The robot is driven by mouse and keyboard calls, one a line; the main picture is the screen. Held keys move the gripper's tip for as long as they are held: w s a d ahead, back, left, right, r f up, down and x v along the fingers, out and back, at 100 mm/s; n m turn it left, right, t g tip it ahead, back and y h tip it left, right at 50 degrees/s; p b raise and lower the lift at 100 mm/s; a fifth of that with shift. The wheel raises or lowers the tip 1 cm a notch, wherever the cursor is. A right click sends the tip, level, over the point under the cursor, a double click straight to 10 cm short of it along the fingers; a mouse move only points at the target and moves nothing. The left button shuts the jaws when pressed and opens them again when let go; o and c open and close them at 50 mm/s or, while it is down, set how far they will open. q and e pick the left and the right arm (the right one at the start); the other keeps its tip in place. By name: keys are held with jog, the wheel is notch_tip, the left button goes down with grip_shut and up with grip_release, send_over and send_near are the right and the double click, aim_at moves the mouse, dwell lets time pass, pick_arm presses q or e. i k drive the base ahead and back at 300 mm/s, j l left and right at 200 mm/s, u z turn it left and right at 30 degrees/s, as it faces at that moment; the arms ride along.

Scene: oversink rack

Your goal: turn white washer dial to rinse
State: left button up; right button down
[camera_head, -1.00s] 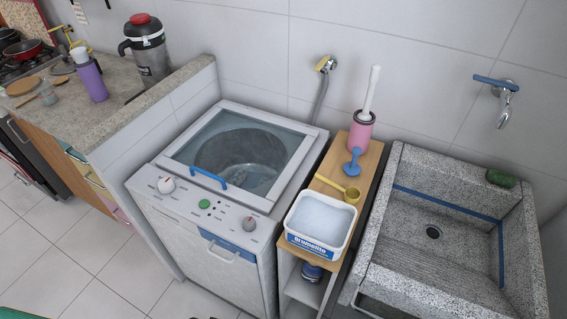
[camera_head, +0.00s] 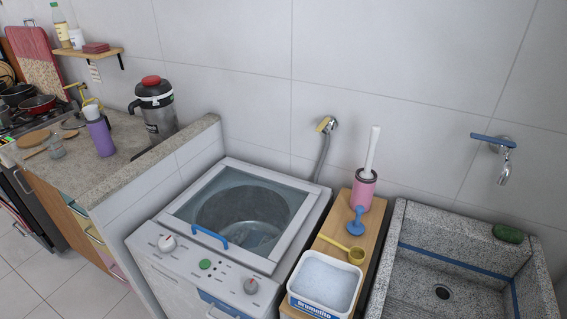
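The white washer (camera_head: 185,285) stands left of centre with its glass lid (camera_head: 238,207) closed. A blue handle (camera_head: 209,236) sits on the lid's front edge. The panel's printed marks are too small to read, so I cannot tell which setting either dial points to. Neither of my grippers is in view.
A wooden shelf unit (camera_head: 331,252) right of the washer holds a white tub (camera_head: 325,282), a yellow scoop (camera_head: 345,251) and a pink brush holder (camera_head: 363,191). A granite sink (camera_head: 421,231) is further right. A stone counter (camera_head: 110,177) with a jug (camera_head: 157,112) stands left.

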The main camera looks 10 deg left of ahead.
aim_at(167, 243)
jog(key=j+z, duration=0.1)
jog(key=j, duration=0.3)
jog(key=k+j+z, duration=0.1)
jog(key=j, duration=0.3)
jog(key=k+j+z, duration=0.1)
jog(key=j, duration=0.3)
jog(key=k+j+z, duration=0.1)
jog(key=j, duration=0.25)
jog(key=k+j, duration=0.2)
jog(key=j, duration=0.2)
jog(key=k+j+z, duration=0.15)
jog(key=j, duration=0.2)
jog(key=k+j+z, duration=0.1)
jog(key=j, duration=0.3)
